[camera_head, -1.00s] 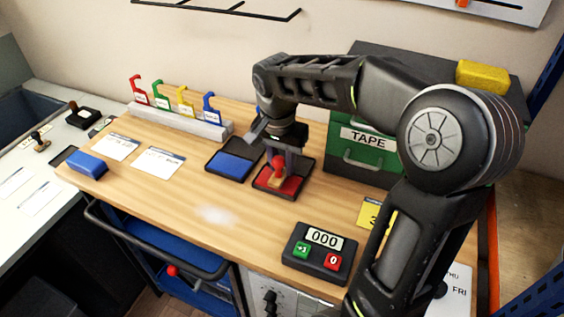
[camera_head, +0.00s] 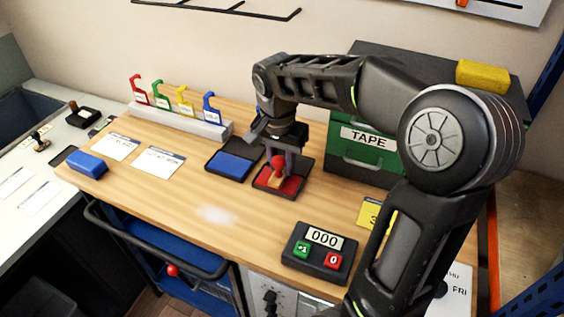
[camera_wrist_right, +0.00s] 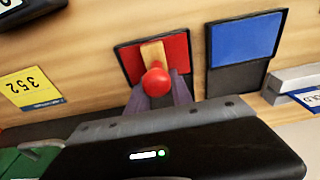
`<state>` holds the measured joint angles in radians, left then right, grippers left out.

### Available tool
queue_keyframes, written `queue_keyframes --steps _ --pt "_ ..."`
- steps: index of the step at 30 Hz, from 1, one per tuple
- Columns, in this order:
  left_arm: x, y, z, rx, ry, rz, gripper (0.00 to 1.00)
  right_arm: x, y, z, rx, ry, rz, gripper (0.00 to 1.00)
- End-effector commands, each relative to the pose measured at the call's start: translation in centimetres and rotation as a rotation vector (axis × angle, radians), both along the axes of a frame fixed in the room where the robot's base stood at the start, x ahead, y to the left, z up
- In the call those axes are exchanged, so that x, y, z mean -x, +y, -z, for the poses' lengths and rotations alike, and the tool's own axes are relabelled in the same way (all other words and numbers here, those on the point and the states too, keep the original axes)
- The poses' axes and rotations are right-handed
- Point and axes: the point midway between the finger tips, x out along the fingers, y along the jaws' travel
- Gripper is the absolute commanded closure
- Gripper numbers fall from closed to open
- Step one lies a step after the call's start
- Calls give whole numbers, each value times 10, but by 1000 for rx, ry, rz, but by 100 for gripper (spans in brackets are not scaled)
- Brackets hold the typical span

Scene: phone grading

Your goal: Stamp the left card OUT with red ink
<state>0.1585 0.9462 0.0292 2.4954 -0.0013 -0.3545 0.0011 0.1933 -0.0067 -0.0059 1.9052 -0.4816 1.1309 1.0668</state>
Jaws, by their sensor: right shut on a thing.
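The stamp (camera_head: 277,163) has a red ball handle and a wooden block. It stands on the red ink pad (camera_head: 293,187); the wrist view also shows the stamp (camera_wrist_right: 154,80) over the red pad (camera_wrist_right: 178,46). My right gripper (camera_head: 279,152) is shut on the stamp's handle from above; its fingers flank the handle in the wrist view (camera_wrist_right: 158,92). Whether the block touches the pad I cannot tell. The left card (camera_head: 114,147) lies flat at the bench's left, beside a second card (camera_head: 158,163). Their print is too small to read. My left gripper is not in view.
A blue ink pad (camera_head: 233,166) lies left of the red one. A blue block (camera_head: 87,162) sits near the bench's left edge. A counter (camera_head: 312,254) reads 000. A green tape box (camera_head: 365,153) stands behind. The front middle is clear.

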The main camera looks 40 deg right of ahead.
Motion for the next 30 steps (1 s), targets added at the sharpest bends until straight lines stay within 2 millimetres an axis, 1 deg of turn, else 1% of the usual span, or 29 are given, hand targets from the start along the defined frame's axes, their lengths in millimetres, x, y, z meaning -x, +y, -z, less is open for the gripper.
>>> queue_keyframes --steps 9,13,30 --pt "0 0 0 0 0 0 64 1 0 2 -2 5 -1 99" --pt "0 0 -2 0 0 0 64 1 1 -1 -2 5 -1 99" --pt "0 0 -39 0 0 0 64 0 0 -51 0 1 -1 99"
